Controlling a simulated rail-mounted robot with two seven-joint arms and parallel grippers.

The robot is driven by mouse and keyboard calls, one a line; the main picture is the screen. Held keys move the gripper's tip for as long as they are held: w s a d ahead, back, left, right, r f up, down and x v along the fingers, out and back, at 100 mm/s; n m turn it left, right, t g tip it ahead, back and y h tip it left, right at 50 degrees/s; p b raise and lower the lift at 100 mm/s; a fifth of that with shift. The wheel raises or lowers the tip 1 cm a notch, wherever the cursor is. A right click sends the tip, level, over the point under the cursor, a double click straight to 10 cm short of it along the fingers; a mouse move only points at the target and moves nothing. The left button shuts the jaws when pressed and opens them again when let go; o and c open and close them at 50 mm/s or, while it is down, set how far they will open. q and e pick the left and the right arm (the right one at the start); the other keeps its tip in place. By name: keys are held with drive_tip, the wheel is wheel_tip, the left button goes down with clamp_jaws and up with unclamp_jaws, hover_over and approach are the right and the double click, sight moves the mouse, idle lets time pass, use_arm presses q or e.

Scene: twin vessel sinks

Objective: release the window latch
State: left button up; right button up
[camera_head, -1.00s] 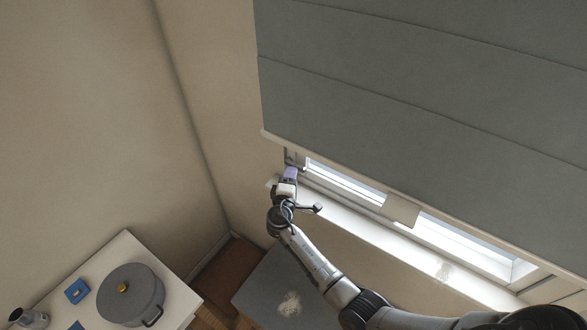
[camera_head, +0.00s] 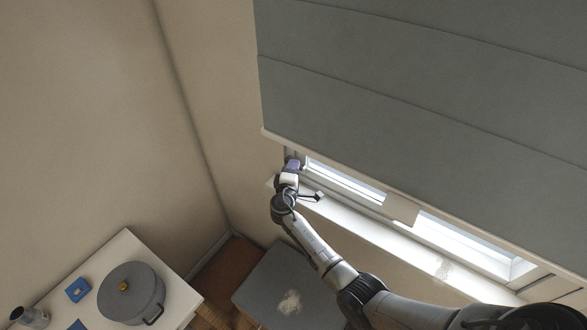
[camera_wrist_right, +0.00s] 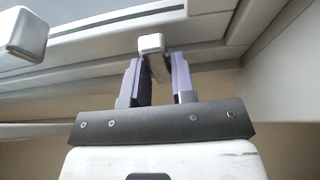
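My right gripper (camera_head: 291,167) is at the left end of the window (camera_head: 345,182), just under the blind's lower edge. In the right wrist view the purple fingers of my right gripper (camera_wrist_right: 158,68) stand on both sides of a small pale latch handle (camera_wrist_right: 150,44), whose end shows at the fingertips. The fingers are close to the handle; I cannot tell whether they press on it. In the head view the handle is hidden by the gripper. My left gripper is out of view.
A grey blind (camera_head: 420,95) covers most of the window. A pale sill (camera_head: 380,232) runs below it. A white counter (camera_head: 117,257) with a grey pot (camera_head: 131,293) is at the lower left. A pale block (camera_wrist_right: 22,34) shows at the right wrist view's upper left.

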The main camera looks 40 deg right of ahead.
clamp_jaws()
drive_tip(key=r+n+p, duration=0.1)
drive_tip(key=p, duration=0.1)
drive_tip(key=r+n+g+y+p, duration=0.1)
drive_tip(key=n+p, duration=0.1)
drive_tip(key=p, duration=0.1)
drive_tip(key=shift+w+n, duration=0.15)
drive_tip(key=shift+n, duration=0.15)
drive_tip(key=n+g+p, duration=0.1)
drive_tip(key=p, duration=0.1)
drive_tip(key=shift+w+r+n+p, duration=0.15)
drive_tip(key=shift+n+p, duration=0.25)
drive_tip(key=shift+a+y+p, duration=0.1)
drive_tip(key=shift+y+p, duration=0.2)
drive_tip(key=shift+y, duration=0.1)
drive_tip(key=shift+n, duration=0.3)
